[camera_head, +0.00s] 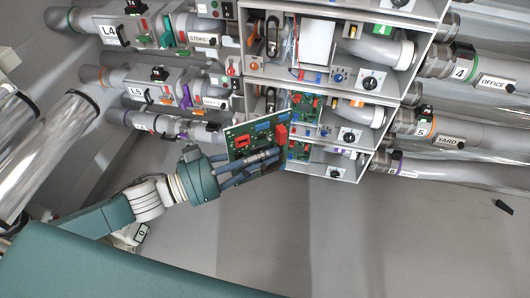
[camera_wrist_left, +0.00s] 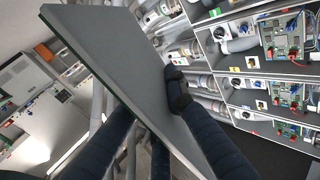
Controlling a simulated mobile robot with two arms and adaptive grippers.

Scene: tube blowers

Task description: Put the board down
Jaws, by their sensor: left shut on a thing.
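The board (camera_head: 256,133) is a green circuit board with red and blue parts, held tilted in front of the lower cabinets in the head view. In the left wrist view its plain grey back (camera_wrist_left: 105,55) fills the middle, with a thin green edge. My left gripper (camera_head: 268,160) is shut on the board near its lower side, with dark fingers on both faces; they also show in the left wrist view (camera_wrist_left: 160,105). The board is in the air. Whether it touches the cabinet behind it, I cannot tell. My right gripper is not in view.
Open-fronted grey cabinets (camera_head: 318,77) are stacked behind the board. The middle one holds a similar green board (camera_head: 304,108), and the lower one another (camera_head: 298,151). Labelled grey tubes run out on both sides. The grey floor (camera_head: 300,230) below is mostly clear, with a small black object (camera_head: 504,207) at right.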

